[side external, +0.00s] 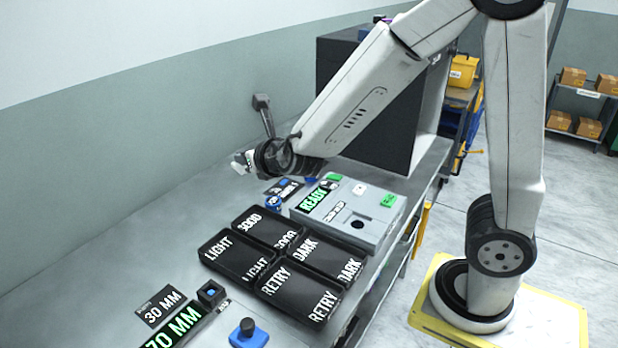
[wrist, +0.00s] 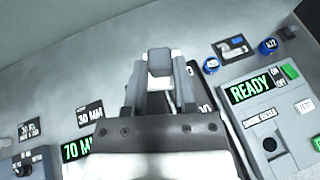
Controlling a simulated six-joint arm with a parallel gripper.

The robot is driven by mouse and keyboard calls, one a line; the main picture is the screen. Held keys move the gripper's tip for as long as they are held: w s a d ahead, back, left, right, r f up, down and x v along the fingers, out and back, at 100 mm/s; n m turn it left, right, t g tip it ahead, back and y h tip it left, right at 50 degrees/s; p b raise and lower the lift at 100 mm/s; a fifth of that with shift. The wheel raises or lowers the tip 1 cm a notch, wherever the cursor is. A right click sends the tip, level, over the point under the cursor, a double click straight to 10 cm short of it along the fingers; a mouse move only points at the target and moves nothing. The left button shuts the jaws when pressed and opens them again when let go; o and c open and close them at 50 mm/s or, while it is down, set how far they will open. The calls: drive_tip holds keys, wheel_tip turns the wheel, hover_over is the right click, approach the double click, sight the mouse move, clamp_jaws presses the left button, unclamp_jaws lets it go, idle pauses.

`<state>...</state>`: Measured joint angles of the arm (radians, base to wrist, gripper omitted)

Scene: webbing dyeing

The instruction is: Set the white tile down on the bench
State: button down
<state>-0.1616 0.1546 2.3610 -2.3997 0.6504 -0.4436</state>
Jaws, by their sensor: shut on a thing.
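My gripper (side external: 243,162) is held above the grey bench (side external: 150,265), towards its wall side, left of the dark cabinet. In the wrist view my gripper (wrist: 160,64) has its two fingers closed on the sides of a small, pale grey-looking block, which I take to be the white tile (wrist: 160,62). In the side view the tile is too small to tell apart clearly from the pale fingertips. The tile appears to be clear of the bench; its height above it is hard to judge.
Black trays marked GOOD (side external: 262,222), LIGHT (side external: 228,254), DARK (side external: 328,255) and RETRY (side external: 298,290) sit together mid-bench. A grey box with a READY display (side external: 318,198) stands behind them. A 30 MM card (side external: 160,306) lies at the front. Bench beside the wall is bare.

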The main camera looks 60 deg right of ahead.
drive_tip(key=s+a+f+m+h, duration=0.1)
drive_tip(key=s+a+f, duration=0.1)
drive_tip(key=a+f, duration=0.8)
drive_tip(key=a, duration=0.4)
drive_tip(key=shift+a+f, duration=0.15)
drive_tip(key=shift+f, duration=0.15)
hover_over(175, 281)
drive_tip(key=shift+f, duration=4.7)
